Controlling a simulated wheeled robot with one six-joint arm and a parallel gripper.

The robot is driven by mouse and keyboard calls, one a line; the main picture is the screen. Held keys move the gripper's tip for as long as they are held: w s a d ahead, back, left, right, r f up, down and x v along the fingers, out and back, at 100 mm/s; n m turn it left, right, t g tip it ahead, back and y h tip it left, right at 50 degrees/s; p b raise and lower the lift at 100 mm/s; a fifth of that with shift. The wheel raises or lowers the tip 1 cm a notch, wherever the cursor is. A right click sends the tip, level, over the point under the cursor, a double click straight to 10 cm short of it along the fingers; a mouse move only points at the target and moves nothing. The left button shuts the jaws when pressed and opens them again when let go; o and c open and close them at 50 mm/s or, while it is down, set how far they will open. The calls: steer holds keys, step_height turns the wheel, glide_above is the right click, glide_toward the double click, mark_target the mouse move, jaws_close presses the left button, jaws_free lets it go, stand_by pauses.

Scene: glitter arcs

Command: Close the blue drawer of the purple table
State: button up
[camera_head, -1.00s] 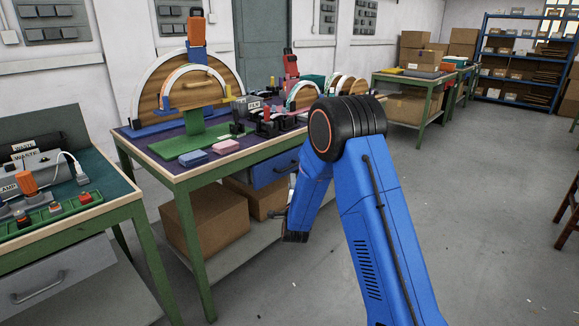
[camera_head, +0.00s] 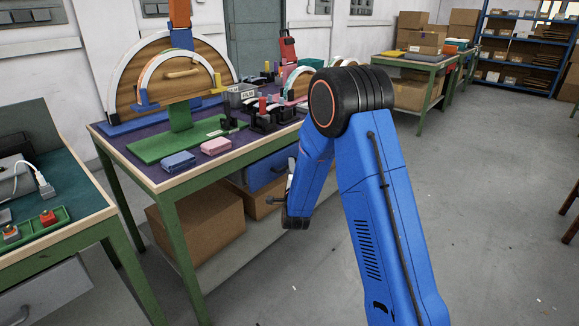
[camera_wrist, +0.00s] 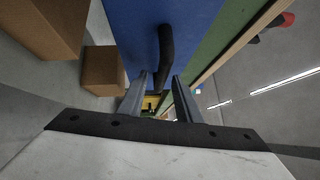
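The purple table (camera_head: 132,142) has a purple top with a pale wooden edge and green legs, left of my arm in the head view. Its blue drawer (camera_head: 266,173) sits under the top, partly hidden behind my arm; how far out it stands is hard to tell. In the wrist view the drawer's blue front (camera_wrist: 205,22) fills the top middle, with a dark bar handle (camera_wrist: 166,45). My gripper (camera_wrist: 160,80) is open, its two fingers apart and pointing at the front. The handle lies just beyond the fingertips, roughly in line with the gap. I cannot tell if they touch.
Cardboard boxes (camera_head: 205,224) stand on the shelf below the table. Arched wooden pieces (camera_head: 170,72) and small blocks stand on top. A teal-topped table (camera_head: 75,190) is close at the left. The floor (camera_head: 480,200) at the right is open.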

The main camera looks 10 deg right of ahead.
mark_target(282, 163)
jaws_close()
steer(key=shift+w+a+r, duration=0.1)
steer(key=shift+w+a, duration=0.55)
steer(key=shift+w, duration=0.25)
steer(key=shift+w+a, duration=0.6)
steer(key=shift+w, duration=0.3)
jaws_free()
steer(key=shift+a, duration=0.1)
steer(key=s+a+f, duration=0.2)
steer(key=s, duration=1.5)
steer(key=shift+a+f, duration=0.2)
steer(key=shift+a, duration=0.15)
